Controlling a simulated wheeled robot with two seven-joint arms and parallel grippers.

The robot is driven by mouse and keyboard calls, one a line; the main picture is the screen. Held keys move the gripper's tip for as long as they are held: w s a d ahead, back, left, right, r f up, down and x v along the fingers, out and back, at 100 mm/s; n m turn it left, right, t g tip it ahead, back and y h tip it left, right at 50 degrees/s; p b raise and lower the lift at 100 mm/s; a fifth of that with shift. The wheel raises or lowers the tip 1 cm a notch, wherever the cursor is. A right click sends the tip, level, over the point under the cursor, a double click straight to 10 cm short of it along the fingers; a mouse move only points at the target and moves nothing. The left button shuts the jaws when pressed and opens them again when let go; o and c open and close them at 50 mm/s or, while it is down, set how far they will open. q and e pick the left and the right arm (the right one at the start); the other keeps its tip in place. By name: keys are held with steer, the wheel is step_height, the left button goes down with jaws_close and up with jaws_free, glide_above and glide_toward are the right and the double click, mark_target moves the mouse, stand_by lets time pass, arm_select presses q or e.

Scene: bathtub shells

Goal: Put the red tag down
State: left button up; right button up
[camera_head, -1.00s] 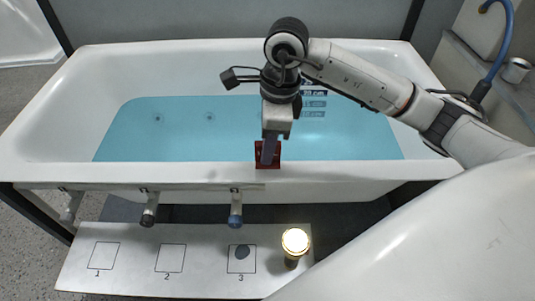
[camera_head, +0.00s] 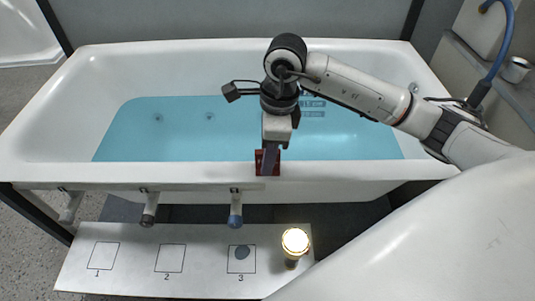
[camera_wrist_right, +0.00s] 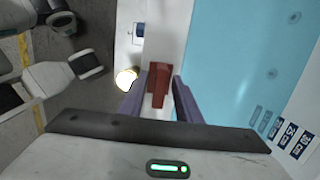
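The red tag (camera_wrist_right: 159,88) stands on the tub's front rim, between the two purple-grey fingers of my right gripper (camera_wrist_right: 160,92) in the right wrist view. A narrow gap shows on each side of its stem, so the gripper looks open around it. In the head view the red tag (camera_head: 260,168) is at the middle of the front rim, partly hidden behind a finger of my right gripper (camera_head: 270,160). Whether its underside fully rests on the rim is hard to tell.
The white bathtub (camera_head: 90,80) holds blue water (camera_head: 175,135). Several knobs hang along its front, including a blue-ended one (camera_head: 235,215).

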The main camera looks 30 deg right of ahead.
step_height(320, 180, up, 12)
steer(key=d, duration=0.1)
steer(key=shift+s, duration=0.35)
steer(key=shift+d, duration=0.1)
